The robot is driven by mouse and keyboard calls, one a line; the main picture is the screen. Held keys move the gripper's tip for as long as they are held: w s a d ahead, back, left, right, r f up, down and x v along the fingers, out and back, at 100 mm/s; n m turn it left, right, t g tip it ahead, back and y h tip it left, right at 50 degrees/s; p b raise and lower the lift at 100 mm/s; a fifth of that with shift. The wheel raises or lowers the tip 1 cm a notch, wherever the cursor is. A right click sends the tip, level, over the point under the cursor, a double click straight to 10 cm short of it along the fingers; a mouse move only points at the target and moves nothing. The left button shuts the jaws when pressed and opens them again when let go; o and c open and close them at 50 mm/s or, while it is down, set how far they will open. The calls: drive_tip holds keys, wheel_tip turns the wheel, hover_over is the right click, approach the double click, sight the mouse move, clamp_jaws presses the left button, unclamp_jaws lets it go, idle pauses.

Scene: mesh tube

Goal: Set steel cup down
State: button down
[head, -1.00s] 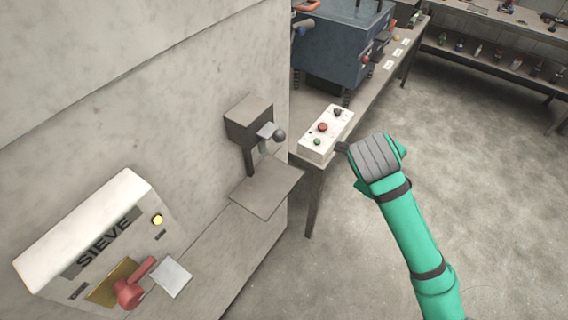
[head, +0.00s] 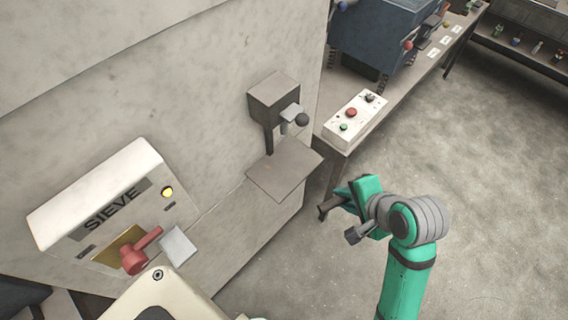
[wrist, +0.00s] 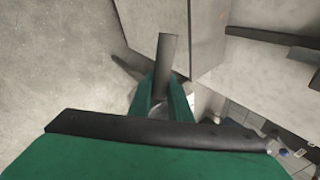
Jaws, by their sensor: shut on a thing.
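My gripper (head: 338,220) hangs in the air in the head view, over the floor, to the right of and a little below the flat grey shelf plate in the picture. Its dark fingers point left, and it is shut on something. In the wrist view my gripper (wrist: 160,95) shows as teal jaws with a dark grey bar beyond them. A small grey patch between the jaws may be part of the steel cup; the cup's shape is otherwise hidden by the gripper in both views.
A bare grey plate (head: 285,169) juts from the wall unit under a bracket with a dark knob (head: 302,120). A white button box (head: 354,119) sits on the bench behind. The SIEVE panel (head: 110,205) with a red lever (head: 140,252) is at left. Open floor lies right.

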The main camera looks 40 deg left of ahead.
sight(327, 203)
drive_tip(key=s+n, duration=0.1)
drive_tip(key=s+a+n+g, duration=0.1)
drive_tip(key=s, duration=0.1)
drive_tip(key=s+a+r+n+g, duration=0.1)
drive_tip(key=n, duration=0.1)
drive_tip(key=shift+s+a+y, duration=0.15)
drive_tip(key=shift+a+y, duration=0.1)
drive_tip(key=shift+y, duration=0.15)
drive_tip(key=shift+s+a+g, duration=0.2)
drive_tip(key=shift+a+g, duration=0.1)
drive_tip(key=shift+a, duration=0.05)
drive_tip(key=a, duration=0.5)
drive_tip(key=w+a, duration=0.1)
drive_tip(key=a, duration=0.9)
drive_tip(key=shift+w+a, duration=0.15)
drive_tip(key=shift+a, duration=0.25)
drive_tip(key=shift+w+a+f, duration=0.15)
drive_tip(key=shift+a+f, duration=0.2)
drive_tip(key=shift+a, duration=0.45)
drive_tip(key=shift+f, duration=0.35)
drive_tip(key=c, duration=1.6)
unclamp_jaws()
drive_tip(key=shift+f, duration=0.1)
drive_tip(key=shift+c, duration=0.2)
